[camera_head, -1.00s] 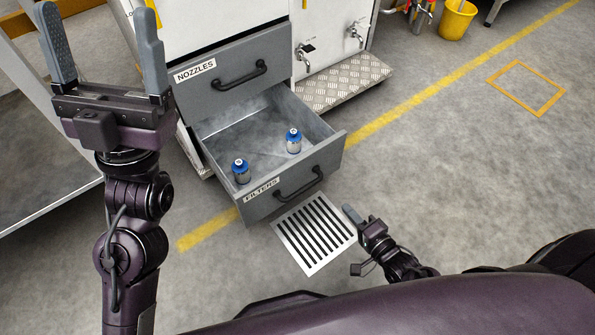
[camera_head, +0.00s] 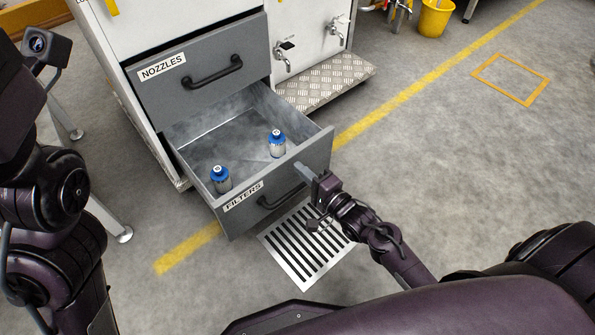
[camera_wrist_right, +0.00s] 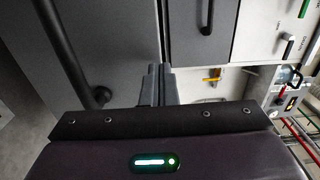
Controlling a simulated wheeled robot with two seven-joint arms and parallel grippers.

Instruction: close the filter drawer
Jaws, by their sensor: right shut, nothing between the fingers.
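The filter drawer (camera_head: 275,192), labelled FILTERS, is grey and stands pulled out from the cabinet below the NOZZLES drawer. Two blue-capped filters stand upright inside it, one at left (camera_head: 221,180) and one at right (camera_head: 277,144). Its black handle (camera_head: 268,203) crosses the front. My right gripper (camera_head: 302,169) is shut and empty at the right part of the drawer front, beside the handle's right end. In the right wrist view its fingers (camera_wrist_right: 157,84) point at the front panel (camera_wrist_right: 115,35); I cannot tell whether they touch. My left gripper is out of view; its arm shows at the left.
The NOZZLES drawer (camera_head: 205,72) sits flush above. A treadplate step (camera_head: 325,82) is right of the drawer. A floor grate (camera_head: 305,245) lies below the drawer front. A yellow bucket (camera_head: 436,17) stands at the back. The floor to the right is clear.

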